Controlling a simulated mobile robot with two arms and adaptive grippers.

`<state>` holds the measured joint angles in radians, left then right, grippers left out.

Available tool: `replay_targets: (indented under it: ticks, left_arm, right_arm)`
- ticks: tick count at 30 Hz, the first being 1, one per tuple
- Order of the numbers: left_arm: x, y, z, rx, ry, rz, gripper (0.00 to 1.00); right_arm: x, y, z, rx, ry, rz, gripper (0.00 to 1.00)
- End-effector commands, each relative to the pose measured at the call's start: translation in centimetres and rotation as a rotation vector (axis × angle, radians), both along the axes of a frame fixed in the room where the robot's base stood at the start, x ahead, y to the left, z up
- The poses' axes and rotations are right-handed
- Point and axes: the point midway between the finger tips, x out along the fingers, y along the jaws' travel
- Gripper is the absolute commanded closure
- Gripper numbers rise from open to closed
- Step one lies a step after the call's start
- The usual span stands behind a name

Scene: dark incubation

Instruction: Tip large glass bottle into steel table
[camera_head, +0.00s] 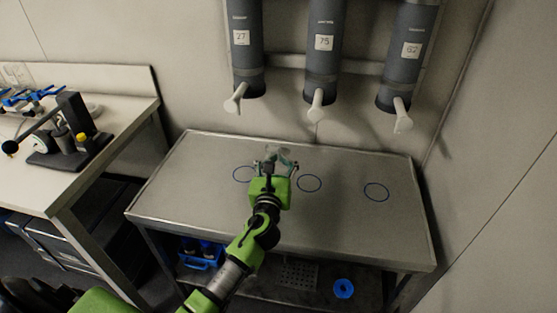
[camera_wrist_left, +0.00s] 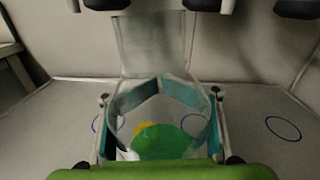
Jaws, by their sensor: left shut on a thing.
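The large glass bottle (camera_wrist_left: 152,45) is clear and held between the fingers of my left gripper (camera_wrist_left: 160,100) in the wrist view. In the head view only a small part of the bottle (camera_head: 282,152) shows past my left gripper (camera_head: 276,166), which hides the rest. The gripper is shut on it over the back middle of the steel table (camera_head: 340,230), between the left and middle blue rings. I cannot tell the bottle's tilt or whether it touches the table. A green and yellow patch shows through the glass. My right gripper is not in view.
Three grey dispensers, labelled 27 (camera_head: 246,50), 75 (camera_head: 323,55) and 62 (camera_head: 408,60), hang on the wall with white spouts over the table's back. Blue rings (camera_head: 310,183) mark the otherwise clear top. A bench (camera_head: 40,190) with lab equipment stands left.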

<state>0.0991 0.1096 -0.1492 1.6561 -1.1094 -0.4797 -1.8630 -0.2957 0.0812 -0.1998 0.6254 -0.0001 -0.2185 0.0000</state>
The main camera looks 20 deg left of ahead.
Motion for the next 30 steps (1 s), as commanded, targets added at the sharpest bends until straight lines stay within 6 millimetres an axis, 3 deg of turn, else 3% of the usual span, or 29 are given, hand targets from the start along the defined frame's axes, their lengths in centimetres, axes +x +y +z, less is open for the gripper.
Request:
replay_targets:
  ticks: [5, 16, 18, 30]
  left_arm:
    - [-0.3, 1.1, -1.5, -0.125, -0.038, 0.001, 1.00]
    - [-1.0, 3.7, -3.8, -0.406, -0.112, 0.000, 1.00]
    - [-0.9, 3.3, -3.0, -0.456, -0.126, -0.002, 1.00]
    - [-0.9, 3.3, -3.0, -0.446, -0.122, -0.002, 1.00]
  right_arm:
    - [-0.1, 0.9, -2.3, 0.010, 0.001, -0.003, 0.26]
    - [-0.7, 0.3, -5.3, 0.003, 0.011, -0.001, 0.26]
    - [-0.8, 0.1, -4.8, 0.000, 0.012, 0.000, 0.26]
    - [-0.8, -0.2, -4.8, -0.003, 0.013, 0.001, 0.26]
